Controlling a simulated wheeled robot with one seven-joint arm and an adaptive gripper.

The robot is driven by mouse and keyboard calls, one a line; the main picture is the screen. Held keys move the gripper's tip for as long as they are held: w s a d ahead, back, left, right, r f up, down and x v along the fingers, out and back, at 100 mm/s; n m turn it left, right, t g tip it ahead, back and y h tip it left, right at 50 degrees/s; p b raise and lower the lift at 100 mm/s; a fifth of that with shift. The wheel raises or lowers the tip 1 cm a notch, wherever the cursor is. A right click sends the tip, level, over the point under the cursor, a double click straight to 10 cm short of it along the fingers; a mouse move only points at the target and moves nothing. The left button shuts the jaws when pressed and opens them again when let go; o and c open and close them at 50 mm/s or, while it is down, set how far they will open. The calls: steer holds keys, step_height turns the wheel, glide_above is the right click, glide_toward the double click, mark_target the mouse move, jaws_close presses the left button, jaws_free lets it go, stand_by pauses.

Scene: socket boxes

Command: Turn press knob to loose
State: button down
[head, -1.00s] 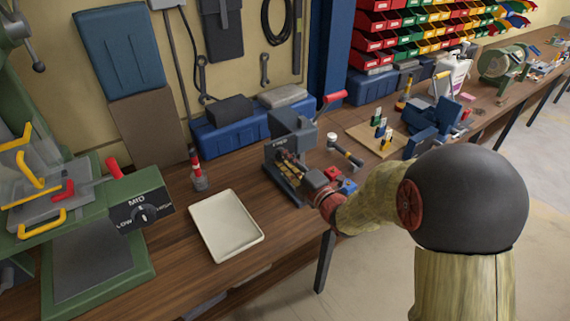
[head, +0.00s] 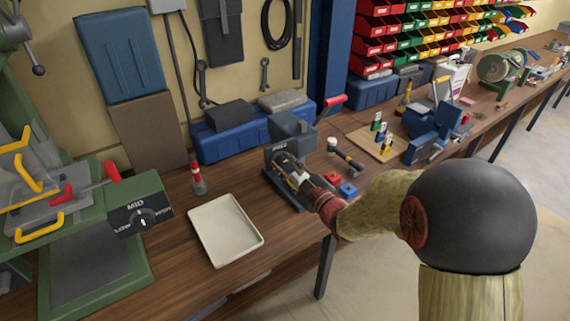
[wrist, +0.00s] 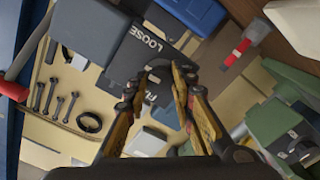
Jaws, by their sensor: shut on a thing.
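The dark grey press (head: 290,127) stands on the wooden bench, with a red-handled lever (head: 330,102) at its upper right. My gripper (head: 296,178) is at the press's front, low down. In the wrist view, the dark panel carries the word LOOSE (wrist: 146,38) and a second label mostly hidden by a finger. My gripper's fingers (wrist: 165,72) are shut on the knob, one on each side. Which label the knob points to cannot be told.
A cream tray (head: 226,229) lies left of the press. A green machine (head: 140,200) with a LOW/MID dial is at the left.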

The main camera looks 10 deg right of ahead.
steer(key=m+p, duration=0.1)
steer(key=m, duration=0.5)
steer(key=shift+f+p, duration=0.15)
steer(key=shift+p, duration=0.2)
steer(key=shift+m, duration=0.3)
steer(key=c, duration=1.6)
jaws_free()
steer(key=shift+o, duration=0.5)
steer(key=v, duration=1.2)
